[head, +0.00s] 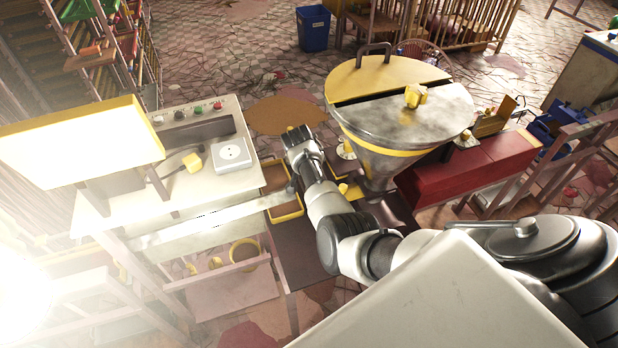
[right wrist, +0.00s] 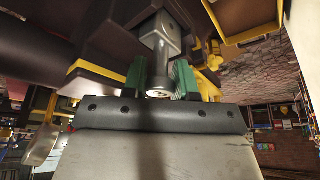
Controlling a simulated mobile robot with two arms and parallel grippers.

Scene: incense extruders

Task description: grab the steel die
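A grey steel cylinder, which looks like the steel die (right wrist: 158,68), shows in the right wrist view with its round end toward my palm. It lies between the green fingertips of my right gripper (right wrist: 160,80), which appear to press on both its sides. Its far end meets a pale metal block (right wrist: 160,24) under dark parts; whether it is joined to the block I cannot tell. In the head view my right gripper (head: 297,137) reaches in beside the steel cone hopper, and the die is hidden there. My left gripper is not in view.
The cone hopper (head: 385,158) with its yellow half lid stands close right of my right gripper. A yellow-rimmed tray (head: 286,216) lies just left of my right wrist. A white bench (head: 120,207) stands left, a red box (head: 470,172) right.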

